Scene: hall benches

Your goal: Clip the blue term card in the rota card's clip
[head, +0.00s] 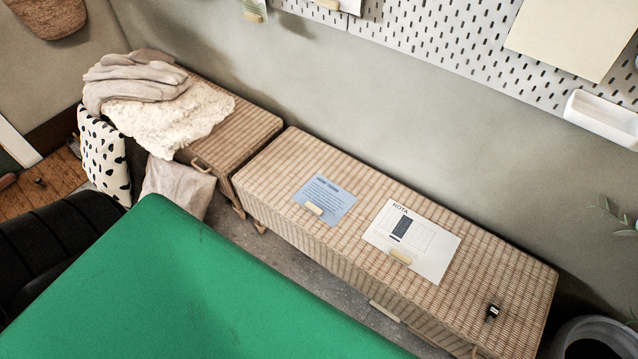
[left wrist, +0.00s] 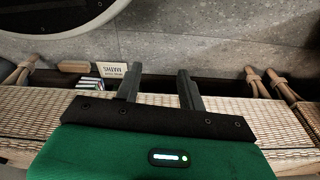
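The blue term card (head: 329,194) lies flat on the long wicker bench, with a small pale clip (head: 313,209) at its lower edge. The white rota card (head: 436,245) lies to its right on the same bench, apart from it. The rota card's clip (head: 400,257) is a pale piece at its lower edge, with no blue card in it. My left gripper (left wrist: 158,75) shows in the left wrist view, its two dark fingers apart and nothing between them. Neither gripper can be made out in the head view, and my right gripper is not seen.
A small black object (head: 491,312) lies near the long bench's (head: 365,180) right end. A second bench (head: 235,127) bears a fleece and folded cloth (head: 135,80). A pegboard (head: 440,35) with a white tray (head: 603,118) is on the wall. A small lettered card (left wrist: 112,69) shows in the left wrist view.

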